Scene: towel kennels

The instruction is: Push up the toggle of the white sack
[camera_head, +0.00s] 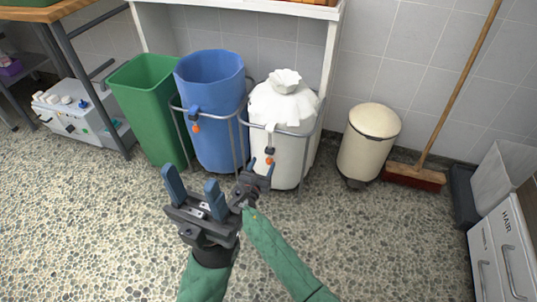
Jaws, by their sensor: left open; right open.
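The white sack (285,108) hangs in a grey metal frame, its top gathered and bunched. On its front hangs a toggle (269,151), a small dark piece with an orange bit (269,161) at its lower end. My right gripper (259,167) is open just below and in front of the toggle, its fingertips close to the orange bit. I cannot tell whether they touch. My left gripper (190,182) is open and empty, further left, over the floor in front of the blue sack.
A blue sack (212,90) with its own toggle (195,114) hangs left of the white one. A green bin (145,90) stands further left. A cream pedal bin (370,135) and a broom (415,175) stand to the right. The pebbled floor in front is clear.

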